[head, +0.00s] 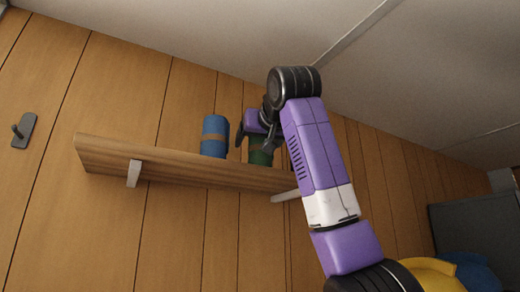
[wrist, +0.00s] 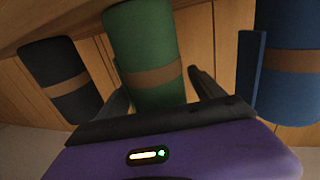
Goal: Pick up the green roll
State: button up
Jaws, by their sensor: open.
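The green roll (head: 260,157) stands on the wooden wall shelf (head: 180,168), partly hidden by my gripper (head: 255,134) in the head view. In the wrist view the green roll (wrist: 145,40), with a brown band around it, lies between the two dark fingers of my gripper (wrist: 158,75). The fingers are open, one on each side of the roll. Gaps seem to show beside it, so I cannot tell any contact.
A blue roll (head: 214,136) stands left of the green one on the shelf; it is at the right in the wrist view (wrist: 290,70). A black roll (wrist: 60,78) is on the other side, hidden in the head view. A wall hook (head: 24,130) is far left.

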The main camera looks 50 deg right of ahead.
jog(key=c, duration=1.6)
jog(key=shift+o, duration=0.2)
jog(key=shift+r, duration=0.1)
